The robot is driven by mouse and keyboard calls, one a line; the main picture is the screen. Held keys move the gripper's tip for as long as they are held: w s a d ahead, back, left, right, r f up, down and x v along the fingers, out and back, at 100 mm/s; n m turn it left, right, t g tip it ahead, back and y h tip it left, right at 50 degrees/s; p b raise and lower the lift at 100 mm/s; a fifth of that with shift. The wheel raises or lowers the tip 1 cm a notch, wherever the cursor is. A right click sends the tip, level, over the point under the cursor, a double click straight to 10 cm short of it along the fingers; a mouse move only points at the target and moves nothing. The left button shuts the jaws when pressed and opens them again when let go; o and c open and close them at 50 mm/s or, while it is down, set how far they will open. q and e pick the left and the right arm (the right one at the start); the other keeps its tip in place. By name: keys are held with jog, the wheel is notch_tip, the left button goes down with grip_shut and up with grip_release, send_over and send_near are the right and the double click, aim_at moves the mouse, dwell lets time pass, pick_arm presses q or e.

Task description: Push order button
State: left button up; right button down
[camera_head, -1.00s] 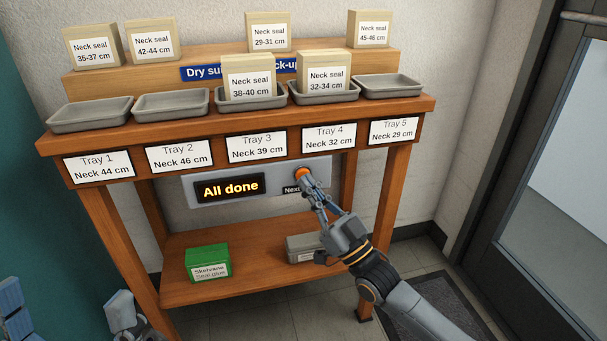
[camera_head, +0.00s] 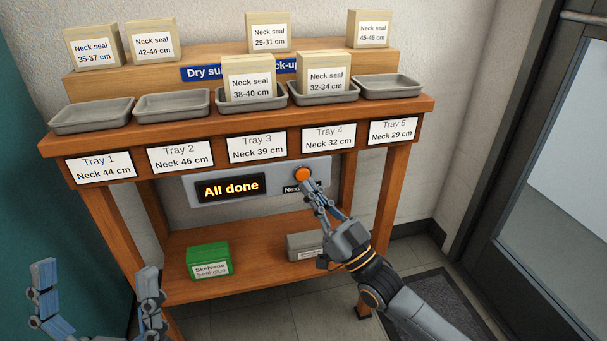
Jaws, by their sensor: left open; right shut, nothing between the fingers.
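The round orange button (camera_head: 302,174) sits on the grey panel (camera_head: 318,168) under the tray shelf, with a label below it that is partly hidden. The panel's display (camera_head: 231,188) reads "All done". My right gripper (camera_head: 305,187) is shut and empty, with its fingertips just below the button; a small gap seems to show between them. My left gripper (camera_head: 97,285) is open and empty at the lower left, its two fingers spread wide, apart from the bench.
The wooden bench (camera_head: 405,105) holds several grey trays; boxes 38-40 (camera_head: 250,80) and 32-34 (camera_head: 323,75) stand in two of them. More neck seal boxes stand on the upper ledge. A green box (camera_head: 209,260) and a grey box (camera_head: 303,247) lie on the lower shelf.

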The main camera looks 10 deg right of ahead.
pick_arm(q)
jog(key=w+f+g+y+p, duration=0.2)
jog(key=w+f+g, duration=0.4)
jog(key=w+f, duration=0.1)
jog(key=shift+d+f, duration=0.15)
jog(key=shift+d, duration=0.25)
pick_arm(e)
jog(key=shift+s, duration=2.15)
jog(key=shift+a, duration=0.1)
